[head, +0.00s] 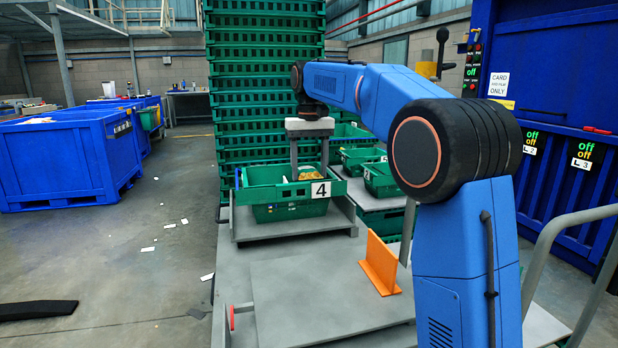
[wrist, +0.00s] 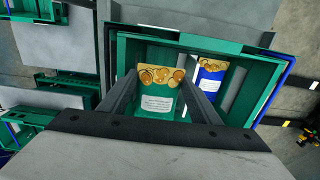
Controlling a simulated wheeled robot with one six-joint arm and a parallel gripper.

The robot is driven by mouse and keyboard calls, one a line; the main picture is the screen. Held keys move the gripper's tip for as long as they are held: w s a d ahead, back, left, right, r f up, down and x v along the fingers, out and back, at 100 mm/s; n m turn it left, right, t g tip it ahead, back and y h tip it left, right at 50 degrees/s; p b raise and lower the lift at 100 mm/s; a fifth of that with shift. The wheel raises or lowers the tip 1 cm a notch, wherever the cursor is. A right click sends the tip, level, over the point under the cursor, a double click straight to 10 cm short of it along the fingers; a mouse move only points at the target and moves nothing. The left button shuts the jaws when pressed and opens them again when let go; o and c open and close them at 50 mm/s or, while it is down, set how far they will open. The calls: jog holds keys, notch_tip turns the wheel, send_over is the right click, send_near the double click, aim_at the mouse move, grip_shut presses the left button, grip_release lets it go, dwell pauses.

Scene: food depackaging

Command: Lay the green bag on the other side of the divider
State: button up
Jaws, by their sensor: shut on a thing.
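The green bag (wrist: 158,102) has a gold top with round pictures and a white label. It is between the fingers of my gripper (wrist: 158,76) in the wrist view, inside the green crate marked 4 (head: 262,193). My gripper (head: 309,172) reaches down into that crate in the head view and is shut on the bag. Only the bag's gold top (head: 305,173) shows there. I cannot tell whether the bag touches the crate's floor. The orange divider (head: 380,264) stands upright on a grey board (head: 310,300) nearer to me, its surface bare on the left.
A blue bag (wrist: 209,80) with a gold top lies in the same crate, right of the green bag. Other green crates (head: 380,180) stand to the right. A tall stack of green crates (head: 265,80) rises behind. Blue bins (head: 65,160) are far left.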

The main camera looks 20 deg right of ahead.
aim_at(309, 173)
jog(key=shift+f, duration=1.1)
jog(key=shift+f, duration=0.6)
jog(key=o, duration=0.8)
jog(key=shift+o, duration=0.2)
jog(key=shift+r, duration=0.1)
notch_tip(309, 173, up, 13)
jog(key=shift+s, duration=0.1)
